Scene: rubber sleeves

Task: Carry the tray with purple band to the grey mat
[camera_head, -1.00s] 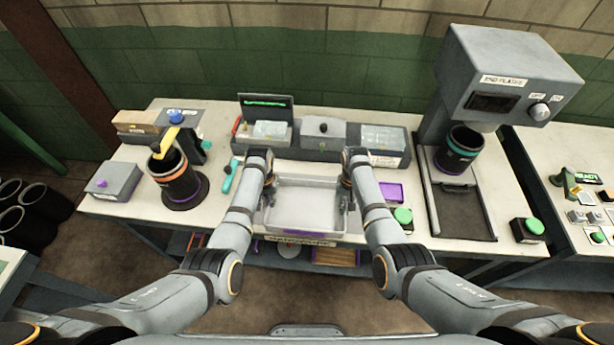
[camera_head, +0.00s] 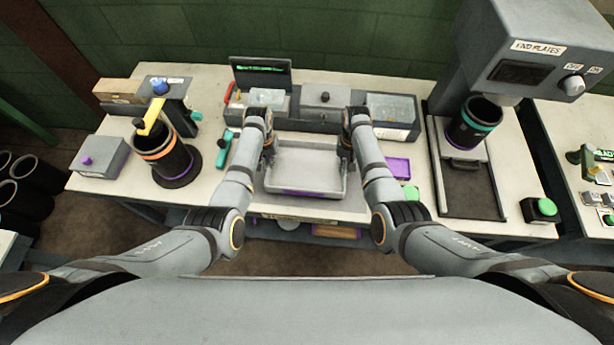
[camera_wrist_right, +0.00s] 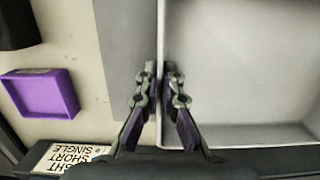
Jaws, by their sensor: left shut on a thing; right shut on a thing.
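The light grey tray (camera_head: 303,163) has a purple band (camera_head: 305,193) on its front face. It is between my two grippers at the middle of the work table. My left gripper (camera_head: 267,160) is shut on its left wall, and my right gripper (camera_head: 345,165) on its right wall. In the right wrist view the fingers (camera_wrist_right: 160,85) pinch the tray's wall (camera_wrist_right: 230,137). A plain grey patch, seemingly the grey mat (camera_wrist_right: 122,60), lies beside the tray there. Most of it is hidden. I cannot tell whether the tray touches the surface.
A row of grey bins (camera_head: 322,103) stands close behind the tray. A teal-handled tool (camera_head: 225,148) and black sleeve stand (camera_head: 168,160) are left. The end-plate press (camera_head: 520,60) stands further right.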

